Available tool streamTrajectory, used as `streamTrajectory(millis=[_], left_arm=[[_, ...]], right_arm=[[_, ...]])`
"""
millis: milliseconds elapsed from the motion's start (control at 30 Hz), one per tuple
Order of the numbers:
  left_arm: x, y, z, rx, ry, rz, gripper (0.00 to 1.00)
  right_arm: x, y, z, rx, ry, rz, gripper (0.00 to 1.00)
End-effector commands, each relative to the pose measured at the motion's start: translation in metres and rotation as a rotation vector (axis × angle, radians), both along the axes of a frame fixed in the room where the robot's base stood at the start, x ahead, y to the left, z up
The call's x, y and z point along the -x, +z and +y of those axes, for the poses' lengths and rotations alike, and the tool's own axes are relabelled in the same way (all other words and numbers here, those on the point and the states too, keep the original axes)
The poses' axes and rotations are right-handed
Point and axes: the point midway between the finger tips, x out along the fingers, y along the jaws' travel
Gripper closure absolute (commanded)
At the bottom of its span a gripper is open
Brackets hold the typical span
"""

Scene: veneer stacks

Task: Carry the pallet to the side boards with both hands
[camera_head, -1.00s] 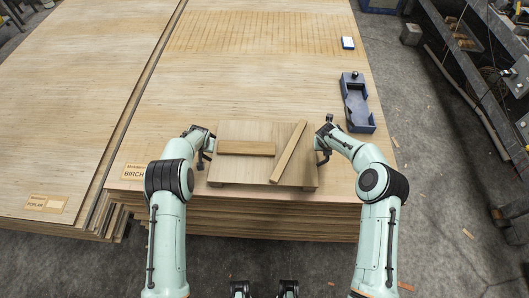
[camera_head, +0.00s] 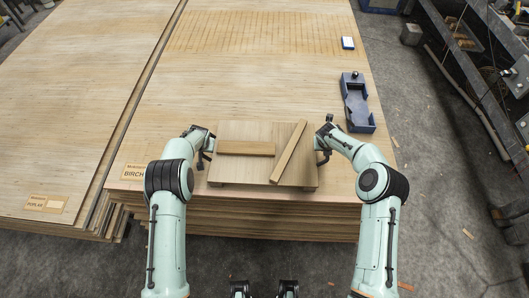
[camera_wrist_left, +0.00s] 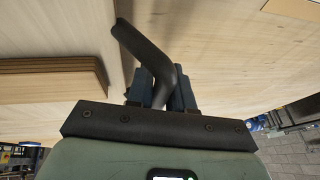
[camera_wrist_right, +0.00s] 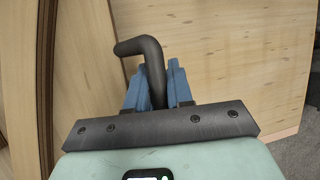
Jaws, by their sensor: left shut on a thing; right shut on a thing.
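My left gripper (camera_head: 208,147) is shut on a dark bent handle (camera_wrist_left: 143,45) at the pallet's left side. My right gripper (camera_head: 322,144) is shut on a similar handle (camera_wrist_right: 133,46) at its right side.
The birch stack (camera_head: 230,90) with a BIRCH label (camera_head: 134,172) is mostly clear behind the pallet. A poplar stack (camera_head: 70,90) stands to its left. Metal rails stand at far right.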

Motion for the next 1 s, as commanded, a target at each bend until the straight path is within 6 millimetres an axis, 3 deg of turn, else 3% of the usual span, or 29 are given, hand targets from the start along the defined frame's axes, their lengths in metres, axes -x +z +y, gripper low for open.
streamTrajectory(millis=[733, 1000], left_arm=[[-0.002, 0.004, 0.000, 0.000, 0.000, -0.006, 1.00], [-0.011, 0.026, 0.000, 0.000, -0.001, -0.017, 1.00]], right_arm=[[-0.002, 0.003, 0.000, 0.000, 0.000, -0.005, 1.00], [-0.011, 0.025, 0.000, 0.001, 0.000, -0.016, 1.00]])
